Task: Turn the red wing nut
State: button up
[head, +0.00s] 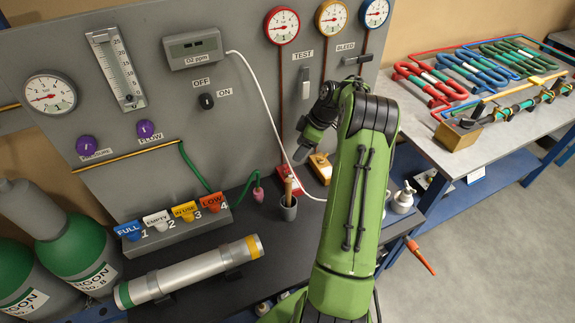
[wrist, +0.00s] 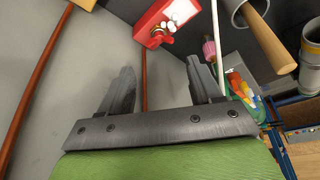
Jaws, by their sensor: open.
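My gripper (head: 301,153) is in front of the lower panel in the head view. In the wrist view my gripper (wrist: 160,80) is open, its two dark fingers apart with nothing between them. In the head view the red block (head: 281,171) is below the red gauge's pipe, and the nut cannot be made out.
A yellow block (head: 320,165) stands right of the red one. A grey cup (head: 288,208) with a wooden-handled tool stands close in front. A white cable (head: 262,100) hangs from the O2 meter. A silver cylinder (head: 190,271) lies at the bench front.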

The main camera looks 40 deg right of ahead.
aim_at(288, 166)
jog(key=x, duration=0.9)
jog(key=c, duration=0.8)
jog(key=shift+m+b, duration=0.4)
jog(key=shift+b, duration=0.1)
jog(key=m+b, duration=0.1)
jog(key=m+h+b, duration=0.1)
jog(key=m, duration=0.1)
jog(key=shift+s+a+f+m+t+h+b, duration=0.1)
jog(key=shift+a+m+t+h+b, duration=0.05)
jog(key=shift+m+t+h+b, duration=0.2)
jog(key=m+h+b, duration=0.1)
jog(key=m, duration=0.1)
jog(key=m+b, duration=0.1)
jog(key=m, duration=0.1)
jog(key=shift+a+m+h, duration=0.15)
jog(key=shift+m+h, duration=0.1)
jog(key=shift+h, duration=0.1)
jog(key=o, duration=0.8)
